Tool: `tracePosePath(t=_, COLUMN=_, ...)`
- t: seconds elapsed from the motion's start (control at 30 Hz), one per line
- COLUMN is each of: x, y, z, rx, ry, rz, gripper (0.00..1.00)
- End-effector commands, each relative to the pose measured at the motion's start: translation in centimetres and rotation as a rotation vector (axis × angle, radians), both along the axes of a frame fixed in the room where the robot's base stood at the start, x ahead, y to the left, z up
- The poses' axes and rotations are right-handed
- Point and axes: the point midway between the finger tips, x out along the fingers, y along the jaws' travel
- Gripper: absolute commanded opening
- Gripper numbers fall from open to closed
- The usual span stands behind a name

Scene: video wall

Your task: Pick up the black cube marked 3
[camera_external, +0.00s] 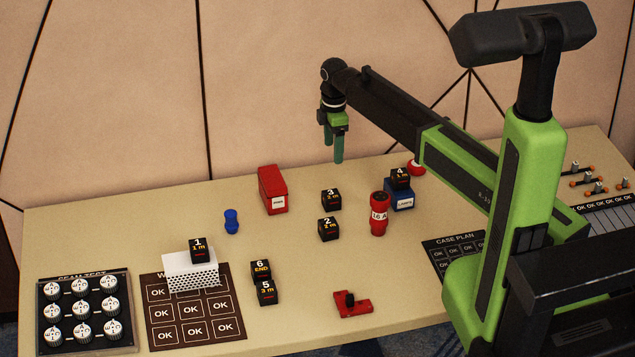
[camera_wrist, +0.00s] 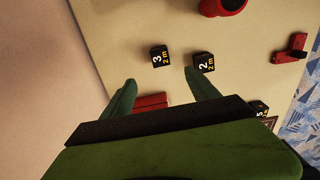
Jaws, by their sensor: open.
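The black cube marked 3 (camera_external: 331,199) stands on the table right of the red box, just behind the black cube marked 2 (camera_external: 329,229). In the wrist view the cube marked 3 (camera_wrist: 160,56) lies ahead of the fingertips, with the cube marked 2 (camera_wrist: 203,62) to its right. My gripper (camera_external: 335,160) hangs above the far part of the table, pointing down, its green fingers apart and empty. In the wrist view my gripper (camera_wrist: 160,82) shows its two green fingers spread, not touching either cube.
A red box (camera_external: 272,190) stands left of cube 3. A red cylinder (camera_external: 379,214) and a blue block (camera_external: 399,195) with cube 4 (camera_external: 400,178) on top stand to the right. Cubes 6 (camera_external: 261,271) and 5 (camera_external: 267,293) stand nearer the front. A blue peg (camera_external: 231,221) is at left.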

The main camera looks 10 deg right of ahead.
Motion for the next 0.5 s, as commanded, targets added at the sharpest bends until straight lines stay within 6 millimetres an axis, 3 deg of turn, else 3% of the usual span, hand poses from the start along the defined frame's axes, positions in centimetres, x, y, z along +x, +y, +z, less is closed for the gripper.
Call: tracePosePath(t=0.5, x=0.0, y=0.0, z=-10.1, rx=0.0, ry=0.0, rz=-0.002, gripper=0.69)
